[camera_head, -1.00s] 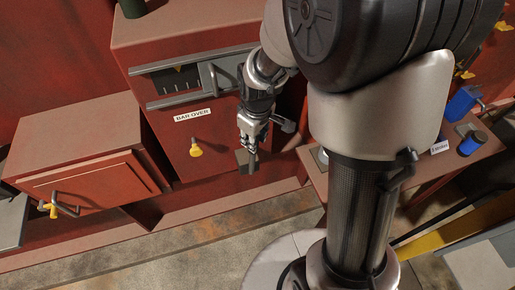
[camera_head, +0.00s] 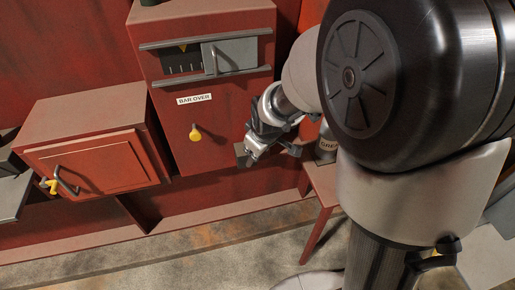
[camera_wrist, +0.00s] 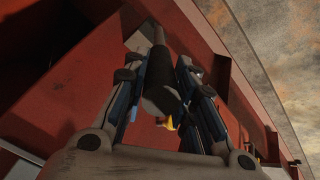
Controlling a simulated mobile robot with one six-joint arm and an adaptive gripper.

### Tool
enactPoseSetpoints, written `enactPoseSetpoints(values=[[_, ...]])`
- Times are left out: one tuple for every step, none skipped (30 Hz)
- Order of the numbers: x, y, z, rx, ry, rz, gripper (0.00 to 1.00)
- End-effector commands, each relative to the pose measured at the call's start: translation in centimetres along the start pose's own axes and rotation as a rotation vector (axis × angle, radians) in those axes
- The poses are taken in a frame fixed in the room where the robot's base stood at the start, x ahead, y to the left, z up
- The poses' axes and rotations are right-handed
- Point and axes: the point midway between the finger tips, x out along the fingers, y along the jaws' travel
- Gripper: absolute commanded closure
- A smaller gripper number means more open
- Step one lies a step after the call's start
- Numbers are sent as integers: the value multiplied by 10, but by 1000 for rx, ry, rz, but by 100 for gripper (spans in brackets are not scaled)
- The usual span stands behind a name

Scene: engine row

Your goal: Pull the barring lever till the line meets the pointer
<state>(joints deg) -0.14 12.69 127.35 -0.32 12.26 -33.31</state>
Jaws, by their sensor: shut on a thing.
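My gripper (camera_head: 250,156) is at the lower right of the red BAR OVER cabinet (camera_head: 226,128), tilted down to the left. In the wrist view my gripper (camera_wrist: 168,68) is shut on the barring lever's dark round grip (camera_wrist: 160,85), which lies between the fingers; a pale metal rod extends beyond it. In the head view the lever is mostly hidden by the gripper. The window (camera_head: 178,66) near the cabinet top shows a dark scale with several pale marks.
A grey sliding cover (camera_head: 236,54) with a handle sits over the window's right part. A yellow knob (camera_head: 195,134) sticks out below the label. A lower red box (camera_head: 95,160) with a latch stands left. My arm hides much of the right side. Floor in front is clear.

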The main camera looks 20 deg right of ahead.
Motion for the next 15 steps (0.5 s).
enactPoseSetpoints(values=[[0,1,-2,0,5,3,100],[0,1,-2,0,5,3,100],[-1,2,-3,0,6,4,100],[-1,2,-3,0,7,4,100],[-1,2,-3,0,7,5,73],[-1,2,-3,0,8,5,70],[-1,2,-4,0,9,5,68],[-1,2,-4,0,9,6,66],[-1,2,-4,0,9,6,64],[-1,2,-4,0,9,6,62],[-1,2,-4,0,9,6,60],[-1,2,-4,0,9,6,57],[-1,2,-4,0,9,6,55],[-1,2,-4,0,8,5,54],[-1,2,-3,0,8,5,54]])
